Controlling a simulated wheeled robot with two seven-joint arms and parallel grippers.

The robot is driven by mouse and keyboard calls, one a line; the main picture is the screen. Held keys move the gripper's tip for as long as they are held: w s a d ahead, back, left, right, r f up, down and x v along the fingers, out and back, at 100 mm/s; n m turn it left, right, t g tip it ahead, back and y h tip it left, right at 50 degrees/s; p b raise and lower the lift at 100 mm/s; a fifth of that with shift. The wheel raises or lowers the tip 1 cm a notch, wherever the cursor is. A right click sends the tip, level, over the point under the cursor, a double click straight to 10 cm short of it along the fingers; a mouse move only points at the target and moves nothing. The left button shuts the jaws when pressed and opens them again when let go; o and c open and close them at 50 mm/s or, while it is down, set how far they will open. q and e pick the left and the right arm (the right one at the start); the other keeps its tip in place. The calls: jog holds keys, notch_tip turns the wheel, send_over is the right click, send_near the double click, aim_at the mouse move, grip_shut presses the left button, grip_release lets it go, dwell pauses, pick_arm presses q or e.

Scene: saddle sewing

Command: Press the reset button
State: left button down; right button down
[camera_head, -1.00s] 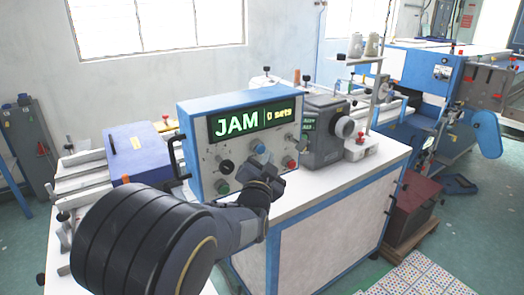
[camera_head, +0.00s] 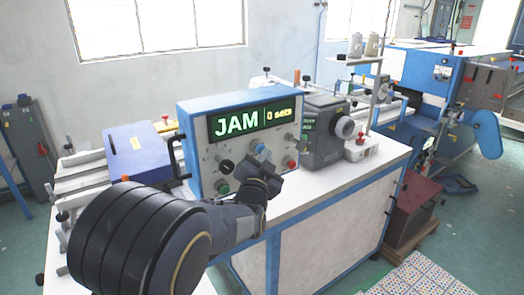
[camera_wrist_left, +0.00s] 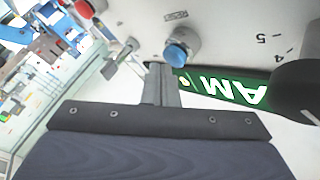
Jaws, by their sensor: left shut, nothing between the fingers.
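The control box (camera_head: 240,125) stands on the white machine table, its display reading JAM and 0 sets. Its front carries a blue button (camera_head: 260,149), a red button (camera_head: 291,163), a green button (camera_head: 222,187) and a black knob (camera_head: 226,167). My left gripper (camera_head: 272,172) is shut and empty, in front of the panel just below the blue button. In the left wrist view the fingertips (camera_wrist_left: 160,68) lie close beside the blue button (camera_wrist_left: 177,53); whether they touch cannot be told. My right gripper is out of view.
A black handle (camera_head: 177,157) sticks out at the box's left side. A grey machine unit (camera_head: 325,130) stands close to its right, with thread cones (camera_head: 356,45) behind. A blue-covered unit (camera_head: 138,152) is on the left. The front right tabletop is clear.

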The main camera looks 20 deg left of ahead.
pick_arm(q)
jog(key=shift+w+a, duration=0.3)
jog(key=shift+a, duration=0.1)
dwell(0.3)
jog(key=shift+s+d, duration=0.1)
jog(key=shift+d, duration=0.05)
jog(key=shift+s+d, duration=0.5)
jog(key=shift+d, duration=0.1)
jog(key=s+d+p, duration=0.1)
jog(key=d, duration=0.1)
jog(key=s+d+p, duration=0.1)
jog(key=s+d, duration=0.1)
dwell(0.5)
dwell(0.6)
